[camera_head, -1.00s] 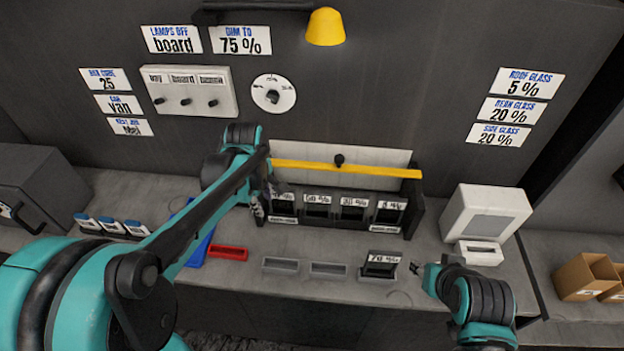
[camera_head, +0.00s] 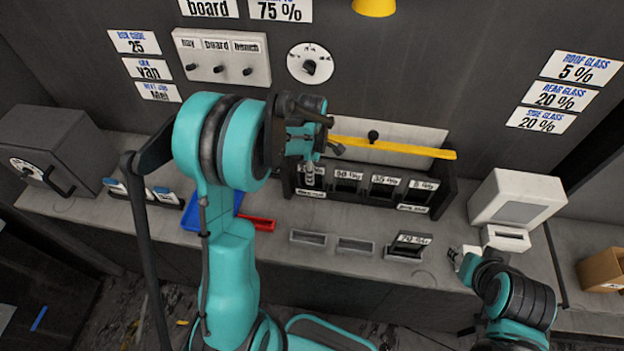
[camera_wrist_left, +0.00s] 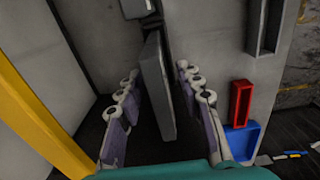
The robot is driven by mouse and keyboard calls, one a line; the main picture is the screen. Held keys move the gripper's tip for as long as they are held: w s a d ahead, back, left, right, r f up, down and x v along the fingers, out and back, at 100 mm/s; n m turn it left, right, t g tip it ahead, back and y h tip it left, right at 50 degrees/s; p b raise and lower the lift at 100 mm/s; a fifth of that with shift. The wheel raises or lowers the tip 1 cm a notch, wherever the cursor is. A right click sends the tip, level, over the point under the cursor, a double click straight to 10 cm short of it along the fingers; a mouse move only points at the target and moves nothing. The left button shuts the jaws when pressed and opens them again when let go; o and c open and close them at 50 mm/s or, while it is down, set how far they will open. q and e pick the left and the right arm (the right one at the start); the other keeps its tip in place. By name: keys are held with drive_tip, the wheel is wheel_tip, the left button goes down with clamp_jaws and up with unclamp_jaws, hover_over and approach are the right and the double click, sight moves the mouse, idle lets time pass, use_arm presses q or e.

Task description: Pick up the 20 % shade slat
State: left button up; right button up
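My left gripper (camera_head: 318,155) is at the left end of the dark slat rack (camera_head: 440,200), below the yellow bar. In the left wrist view its two fingers (camera_wrist_left: 158,108) stand apart on either side of a grey upright panel (camera_wrist_left: 157,85), with gaps visible. I cannot tell whether this panel is a slat or part of the rack. Rack labels read 50 %, 35 % and 5 %; the leftmost label is partly covered, and no 20 % slat label is readable. My right gripper (camera_head: 455,257) is beside the 70 % slat (camera_head: 409,246); its fingers are too small to judge.
Two empty grey holders (camera_head: 308,237) lie in front of the rack. A red tray (camera_head: 258,222) and blue tray (camera_head: 212,213) are to the left. A white box-shaped device (camera_head: 515,200) stands right. The yellow bar (camera_head: 400,147) runs above the rack.

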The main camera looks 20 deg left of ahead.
use_arm(q)
clamp_jaws()
